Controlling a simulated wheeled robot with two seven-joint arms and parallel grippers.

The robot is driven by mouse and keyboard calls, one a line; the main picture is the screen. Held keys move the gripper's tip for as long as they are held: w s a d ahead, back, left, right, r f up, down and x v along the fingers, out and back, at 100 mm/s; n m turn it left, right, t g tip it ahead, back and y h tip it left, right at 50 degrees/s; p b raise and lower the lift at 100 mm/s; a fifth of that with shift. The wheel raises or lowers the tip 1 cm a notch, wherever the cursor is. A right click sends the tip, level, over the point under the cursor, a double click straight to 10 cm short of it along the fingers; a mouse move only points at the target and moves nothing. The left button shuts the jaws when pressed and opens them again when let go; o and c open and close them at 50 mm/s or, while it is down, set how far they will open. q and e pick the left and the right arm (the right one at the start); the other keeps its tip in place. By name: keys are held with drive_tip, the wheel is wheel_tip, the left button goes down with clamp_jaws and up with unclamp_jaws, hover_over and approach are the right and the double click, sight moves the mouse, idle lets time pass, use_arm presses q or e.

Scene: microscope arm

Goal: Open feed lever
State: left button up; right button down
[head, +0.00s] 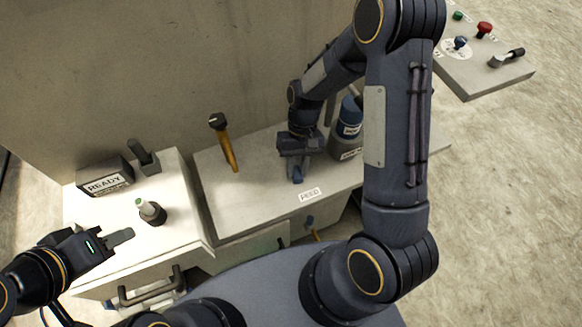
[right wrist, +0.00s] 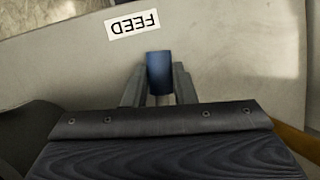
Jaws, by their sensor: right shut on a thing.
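The feed lever's blue handle (head: 298,176) shows low between my right gripper's fingers, just behind the FEED label (head: 310,195) on the pale bench. In the right wrist view the blue handle (right wrist: 159,72) sits between the two grey fingers, close to the FEED label (right wrist: 132,24). My right gripper (head: 297,168) is shut on this handle. The lever's lower part is hidden. My left gripper (head: 120,237) is over the front of the left bench block, apart from the lever. Its fingers are seen nearly edge-on, so their gap cannot be made out.
A yellow lever with a black knob (head: 229,150) stands left of my right gripper. A blue-and-dark cylinder (head: 350,115) stands close on its right. A button panel (head: 480,55) is at the far right.

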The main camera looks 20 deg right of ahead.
drive_tip(key=shift+d+n+h, duration=0.4)
drive_tip(key=shift+d+n, duration=0.2)
drive_tip(key=shift+n, duration=0.4)
drive_tip(key=shift+d, duration=0.1)
drive_tip(key=c, duration=1.2)
unclamp_jaws()
drive_tip(key=shift+v, duration=3.9)
drive_tip(key=shift+w, duration=0.15)
